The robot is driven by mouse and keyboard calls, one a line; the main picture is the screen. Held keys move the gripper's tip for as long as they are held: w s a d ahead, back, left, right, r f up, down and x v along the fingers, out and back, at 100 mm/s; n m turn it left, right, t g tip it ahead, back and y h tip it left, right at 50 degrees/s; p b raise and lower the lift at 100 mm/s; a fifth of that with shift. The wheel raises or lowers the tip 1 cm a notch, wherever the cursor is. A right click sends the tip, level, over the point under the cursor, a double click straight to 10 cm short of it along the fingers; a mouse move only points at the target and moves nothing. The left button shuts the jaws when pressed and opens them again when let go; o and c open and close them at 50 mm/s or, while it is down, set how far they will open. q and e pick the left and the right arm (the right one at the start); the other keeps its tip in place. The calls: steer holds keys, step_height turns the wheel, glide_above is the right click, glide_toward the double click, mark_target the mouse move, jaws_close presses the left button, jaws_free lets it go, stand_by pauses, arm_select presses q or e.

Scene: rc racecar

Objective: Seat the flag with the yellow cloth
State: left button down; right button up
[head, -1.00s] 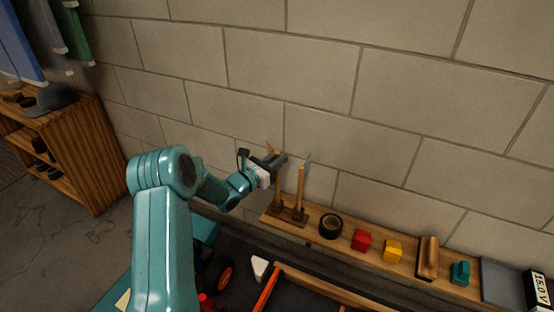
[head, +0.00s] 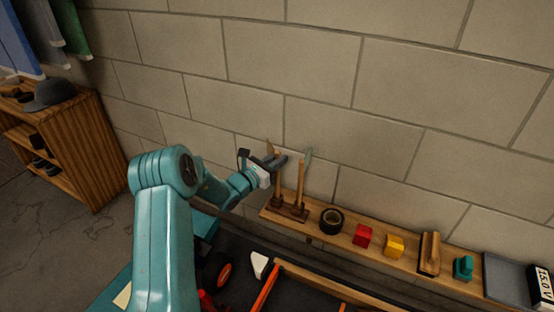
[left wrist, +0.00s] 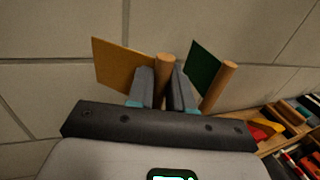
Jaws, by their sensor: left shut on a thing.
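The flag with the yellow cloth (left wrist: 125,65) has a round wooden pole (left wrist: 165,68); its cloth looks orange-yellow in the left wrist view. My left gripper (head: 276,163) is shut on this pole, and in the left wrist view the two fingers (left wrist: 160,88) sit on either side of it. In the head view the pole (head: 277,190) stands nearly upright, its lower end at the wooden flag stand (head: 292,215). I cannot tell how deep it sits. A second flag with dark green cloth (left wrist: 203,66) stands just to the right, also at the stand (head: 301,185). My right gripper is not in view.
A wooden ledge along the block wall holds a black tape roll (head: 331,221), a red block (head: 363,235), a yellow block (head: 394,245), a wooden-handled tool (head: 429,253) and a teal item (head: 463,267). A shelf unit (head: 75,130) stands at the left. The wall is close behind the flags.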

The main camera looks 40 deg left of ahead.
arm_select(q)
steer(key=shift+f, duration=0.25)
steer(key=c, duration=0.9)
jaws_free()
steer(key=shift+r, duration=0.1)
steer(key=shift+c, duration=0.2)
steer(key=shift+s, duration=0.1)
steer(key=s+p, duration=0.2)
steer(key=s, duration=1.4)
steer(key=shift+p, duration=0.4)
